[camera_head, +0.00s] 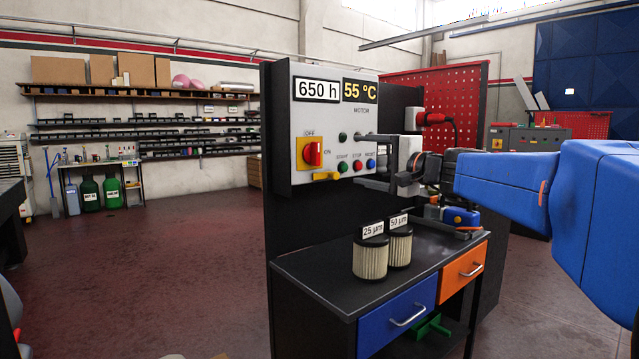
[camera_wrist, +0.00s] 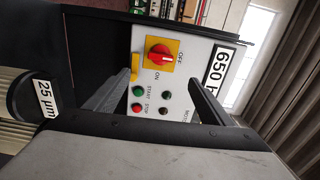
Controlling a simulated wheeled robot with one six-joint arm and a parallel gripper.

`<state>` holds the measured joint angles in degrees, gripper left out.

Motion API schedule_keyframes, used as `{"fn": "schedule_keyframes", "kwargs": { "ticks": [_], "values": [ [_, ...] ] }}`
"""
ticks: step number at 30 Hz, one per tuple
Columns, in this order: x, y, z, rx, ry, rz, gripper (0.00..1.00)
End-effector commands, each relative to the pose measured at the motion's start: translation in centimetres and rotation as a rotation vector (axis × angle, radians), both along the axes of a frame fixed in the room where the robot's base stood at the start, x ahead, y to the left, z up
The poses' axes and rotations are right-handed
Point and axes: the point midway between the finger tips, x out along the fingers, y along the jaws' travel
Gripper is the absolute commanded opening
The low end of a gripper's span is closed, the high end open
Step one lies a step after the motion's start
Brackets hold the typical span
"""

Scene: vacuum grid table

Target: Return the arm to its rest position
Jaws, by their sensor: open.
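My gripper (camera_head: 362,160) is raised in front of the control panel (camera_head: 303,112), with my blue arm reaching in from the right. Its two dark fingers are spread apart and point left across the panel. In the wrist view my gripper (camera_wrist: 157,80) shows nothing between its fingers. Behind them are the panel face and its red rotary switch (camera_wrist: 160,57) on a yellow plate. The gripper appears above the worktop and holds nothing. I cannot tell exactly how far the fingers are from the panel.
Two filters, marked 25 µm (camera_head: 371,258) and 50 µm (camera_head: 399,247), stand on the black worktop (camera_head: 310,272) below the gripper. The blue drawer (camera_head: 397,318) and orange drawer (camera_head: 463,271) are shut. Open floor lies at the left.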

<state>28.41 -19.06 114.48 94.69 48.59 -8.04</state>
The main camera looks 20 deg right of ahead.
Motion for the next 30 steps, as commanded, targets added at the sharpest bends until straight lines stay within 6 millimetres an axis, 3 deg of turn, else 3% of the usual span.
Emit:
{"fn": "schedule_keyframes", "kwargs": {
  "ticks": [5, 8, 15, 19, 25, 30],
  "values": [
    [-0.3, 0.7, -0.6, -0.018, 0.013, 0.012, 0.75],
    [-1.4, 2.8, -2.6, -0.076, 0.052, 0.049, 0.75],
    [-7.7, 10.0, -12.4, -0.363, 0.228, 0.214, 0.75],
    [-12.1, 12.5, -18.0, -0.537, 0.322, 0.306, 0.75],
    [-19.2, 13.7, -26.3, -0.82, 0.448, 0.434, 0.75],
    [-25.0, 12.5, -32.3, -1.072, 0.535, 0.527, 0.75]
  ]
}}
